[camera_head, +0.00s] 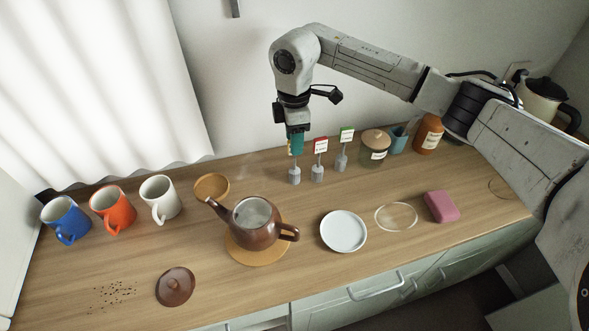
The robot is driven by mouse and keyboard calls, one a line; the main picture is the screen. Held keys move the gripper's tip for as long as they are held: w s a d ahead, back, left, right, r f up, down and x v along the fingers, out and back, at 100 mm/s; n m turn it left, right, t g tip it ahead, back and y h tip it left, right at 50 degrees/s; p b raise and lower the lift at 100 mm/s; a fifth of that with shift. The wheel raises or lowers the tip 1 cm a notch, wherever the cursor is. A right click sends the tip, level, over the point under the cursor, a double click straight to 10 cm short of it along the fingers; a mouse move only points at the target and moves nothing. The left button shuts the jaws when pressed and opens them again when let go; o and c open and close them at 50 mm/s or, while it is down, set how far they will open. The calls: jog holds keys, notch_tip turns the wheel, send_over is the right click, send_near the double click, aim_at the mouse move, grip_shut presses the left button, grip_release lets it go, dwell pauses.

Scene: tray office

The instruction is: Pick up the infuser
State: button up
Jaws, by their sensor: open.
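Three small grey metal infusers stand in a row at the back of the wooden counter. The left infuser (294,175) is directly below my gripper (295,151). The middle infuser (318,173) has a red-topped tag (320,146). The right infuser (341,161) has a green-topped tag (346,136). My gripper points down with its teal fingers open, around or just in front of the upper part of the left infuser. The fingers hide any tag there, and I cannot tell whether they touch it.
An open brown teapot (256,232) stands on a round mat (243,256), in front of the infusers. A white saucer (343,231), a lidded jar (375,148), a pink sponge (441,207) and several mugs stand around. Bare counter lies at front centre.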

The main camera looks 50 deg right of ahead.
jog(key=shift+f, duration=1.45)
jog(key=shift+c, duration=0.2)
grip_shut()
